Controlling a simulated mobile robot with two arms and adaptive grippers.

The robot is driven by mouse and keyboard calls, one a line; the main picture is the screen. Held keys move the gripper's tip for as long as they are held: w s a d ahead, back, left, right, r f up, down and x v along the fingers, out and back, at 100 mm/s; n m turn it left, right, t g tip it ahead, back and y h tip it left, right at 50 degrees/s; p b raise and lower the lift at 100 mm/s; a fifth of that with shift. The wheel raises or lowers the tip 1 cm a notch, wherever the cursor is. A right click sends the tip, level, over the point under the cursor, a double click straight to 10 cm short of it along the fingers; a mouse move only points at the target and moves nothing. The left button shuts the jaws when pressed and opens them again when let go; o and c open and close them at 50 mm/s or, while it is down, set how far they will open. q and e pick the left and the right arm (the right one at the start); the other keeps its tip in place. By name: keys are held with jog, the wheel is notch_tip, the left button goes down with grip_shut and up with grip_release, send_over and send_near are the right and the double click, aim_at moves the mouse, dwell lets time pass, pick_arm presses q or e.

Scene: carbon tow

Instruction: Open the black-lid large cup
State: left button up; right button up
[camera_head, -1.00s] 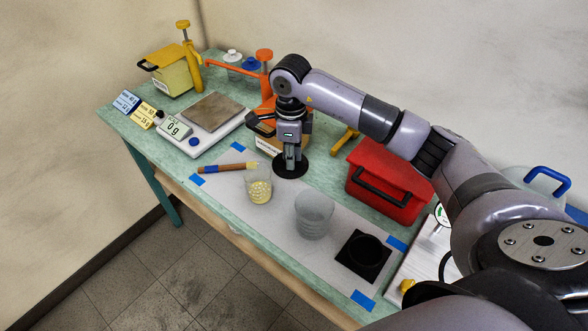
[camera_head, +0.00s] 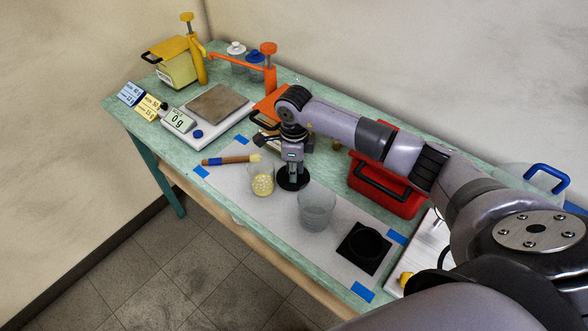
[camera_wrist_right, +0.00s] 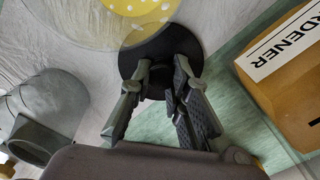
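A round black lid (camera_head: 292,183) lies under my right gripper (camera_head: 293,173), near the back edge of the grey mat. In the right wrist view the lid (camera_wrist_right: 185,45) shows as a black disc, and the fingertips of the gripper (camera_wrist_right: 160,80) are on both sides of its dark knob. The gripper looks shut on the knob. The large clear cup (camera_head: 317,210) stands on the mat to the right, with no lid seen on it. Whether the lid touches the surface cannot be told. My left gripper is out of view.
A smaller cup with yellow contents (camera_head: 262,181) stands left of the lid. A brush (camera_head: 230,160), a black square piece (camera_head: 363,248), a red box (camera_head: 385,190), an orange box (camera_head: 268,112) and a scale (camera_head: 205,115) are around it. The mat's front is mostly clear.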

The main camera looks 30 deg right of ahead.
jog(key=o, duration=0.4)
jog(key=shift+o, duration=0.2)
